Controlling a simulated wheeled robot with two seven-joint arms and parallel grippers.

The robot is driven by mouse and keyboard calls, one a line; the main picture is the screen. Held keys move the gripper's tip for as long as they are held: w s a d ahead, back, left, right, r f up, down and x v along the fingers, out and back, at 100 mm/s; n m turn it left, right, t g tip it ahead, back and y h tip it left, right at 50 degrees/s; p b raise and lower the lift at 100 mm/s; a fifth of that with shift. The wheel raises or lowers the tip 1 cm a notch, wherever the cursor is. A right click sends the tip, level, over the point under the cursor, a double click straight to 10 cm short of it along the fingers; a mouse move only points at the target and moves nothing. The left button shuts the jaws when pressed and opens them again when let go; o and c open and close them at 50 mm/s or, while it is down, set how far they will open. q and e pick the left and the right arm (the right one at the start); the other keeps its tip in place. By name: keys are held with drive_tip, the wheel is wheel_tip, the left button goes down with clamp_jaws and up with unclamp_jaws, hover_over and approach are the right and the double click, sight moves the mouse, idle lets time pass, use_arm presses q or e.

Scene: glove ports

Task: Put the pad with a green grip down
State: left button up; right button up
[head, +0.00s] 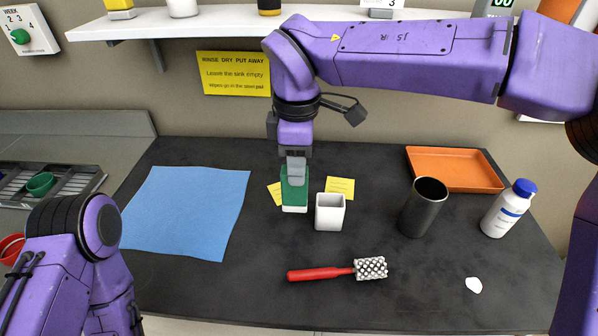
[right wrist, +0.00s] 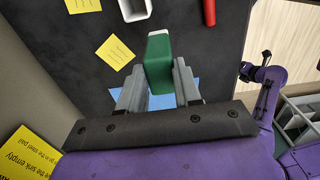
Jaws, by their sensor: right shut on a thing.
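The pad with a green grip (head: 294,190) stands upright in the head view, its white pad part at the bottom, just left of a white square cup. My right gripper (head: 296,170) comes from above and is shut on the green grip. In the right wrist view the green grip (right wrist: 158,55) sits between the two grey fingers (right wrist: 158,88). I cannot tell whether the pad's underside touches the dark worktop (head: 220,285). Of my left arm only links show at the lower left; its gripper is not in view.
The white cup (head: 329,214) is close beside the pad, with yellow notes (head: 341,186) behind. A blue cloth (head: 185,208) lies left. The front left worktop is free.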

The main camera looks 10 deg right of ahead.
use_arm(q)
wheel_tip(320, 180, up, 3)
drive_tip(key=shift+w+r+p, duration=0.1)
drive_tip(key=shift+p, duration=0.95)
use_arm(e)
drive_tip(key=w+f, duration=0.5)
drive_tip(key=f, duration=0.4)
drive_tip(key=shift+d, duration=0.2)
drive_tip(key=shift+f, duration=0.1)
drive_tip(key=shift+f, duration=0.1)
drive_tip(key=o, duration=0.9)
use_arm(q)
drive_tip(key=shift+f, duration=0.25)
use_arm(e)
drive_tip(key=shift+o, duration=0.2)
